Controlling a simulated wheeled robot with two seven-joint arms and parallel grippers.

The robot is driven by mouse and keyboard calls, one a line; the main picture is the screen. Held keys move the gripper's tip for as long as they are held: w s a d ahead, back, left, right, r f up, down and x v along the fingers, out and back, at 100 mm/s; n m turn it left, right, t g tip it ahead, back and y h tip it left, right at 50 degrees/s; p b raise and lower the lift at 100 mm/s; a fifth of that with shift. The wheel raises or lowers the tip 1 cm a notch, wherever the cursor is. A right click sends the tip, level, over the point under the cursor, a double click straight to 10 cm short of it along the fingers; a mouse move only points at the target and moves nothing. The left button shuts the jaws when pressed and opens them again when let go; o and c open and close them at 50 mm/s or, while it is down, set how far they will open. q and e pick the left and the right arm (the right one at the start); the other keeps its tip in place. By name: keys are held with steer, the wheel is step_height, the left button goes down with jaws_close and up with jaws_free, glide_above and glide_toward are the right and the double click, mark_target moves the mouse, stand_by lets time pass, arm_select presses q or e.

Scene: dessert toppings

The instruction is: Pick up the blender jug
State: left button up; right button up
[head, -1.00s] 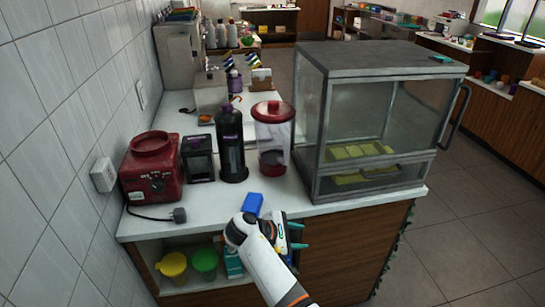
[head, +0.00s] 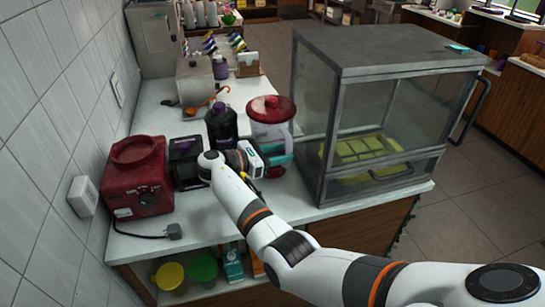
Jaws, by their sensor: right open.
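The blender jug (head: 266,131) is a clear jug with a red lid (head: 271,109). It stands upright on the white counter, left of the glass display case. My right gripper (head: 279,155) is at the front of the jug's lower body, with its teal fingers open. The gripper and wrist hide part of the jug's lower front. I cannot tell whether the fingers touch the jug or lie around it. My left gripper is not in view.
The red blender base (head: 138,186) with a cord and plug stands at the left by the wall. A dark box (head: 187,150) and a black bottle (head: 222,126) stand left of the jug. The glass display case (head: 375,110) is close on the right.

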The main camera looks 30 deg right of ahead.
mark_target(288, 163)
steer(key=d+p, duration=0.1)
steer(key=d, duration=0.2)
steer(key=shift+d+f+p, duration=0.2)
steer(key=shift+d, duration=0.35)
steer(key=shift+d+f+p, duration=0.15)
steer(key=shift+d+f, duration=0.05)
steer(key=shift+d, duration=0.35)
jaws_close()
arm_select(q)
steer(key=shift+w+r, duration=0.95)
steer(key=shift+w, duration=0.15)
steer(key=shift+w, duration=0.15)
arm_select(e)
steer(key=shift+r, duration=0.1)
